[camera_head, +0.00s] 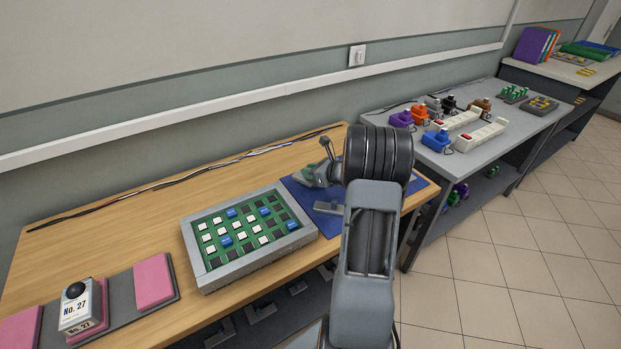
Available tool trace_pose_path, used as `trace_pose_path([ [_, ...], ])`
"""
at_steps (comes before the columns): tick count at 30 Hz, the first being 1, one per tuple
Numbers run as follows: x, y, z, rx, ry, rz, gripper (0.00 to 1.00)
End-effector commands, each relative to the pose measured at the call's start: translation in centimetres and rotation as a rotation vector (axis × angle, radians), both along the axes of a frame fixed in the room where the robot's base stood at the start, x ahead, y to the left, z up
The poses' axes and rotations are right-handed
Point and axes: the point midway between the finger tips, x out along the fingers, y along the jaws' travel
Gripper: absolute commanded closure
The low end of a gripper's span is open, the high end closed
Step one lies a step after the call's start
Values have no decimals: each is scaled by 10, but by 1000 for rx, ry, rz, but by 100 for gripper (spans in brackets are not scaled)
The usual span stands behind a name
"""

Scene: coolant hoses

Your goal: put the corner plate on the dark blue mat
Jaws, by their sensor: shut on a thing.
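The dark blue mat (296,190) lies on the right end of the wooden table, partly hidden behind my arm. My gripper (322,174) is over the mat, half hidden by my own arm and wrist. It is shut on a small grey-green piece (307,174), which looks like the corner plate. The piece is at the mat's far left part. I cannot tell whether it touches the mat or is held just above it.
A grey-framed tray (192,243) with a green board of white, blue and dark keys stands left of the mat. A "No. 27" stamp block (77,312) and pink pads (153,281) are at the front left. Cables (190,165) run along the back. A grey table (487,150) with plugs and power strips stands at the right.

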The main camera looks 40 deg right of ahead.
Motion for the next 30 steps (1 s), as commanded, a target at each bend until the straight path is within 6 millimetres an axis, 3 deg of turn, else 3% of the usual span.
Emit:
trace_pose_path([
  [6, 0, 1, -28, 3, 2, 0, 100],
  [18, 0, 1, -33, 1, 0, 1, 100],
  [19, -1, 1, -32, 1, 1, 1, 79],
  [26, -1, 1, -31, 1, 1, 1, 57],
  [30, -1, 1, -31, 1, 1, 1, 56],
])
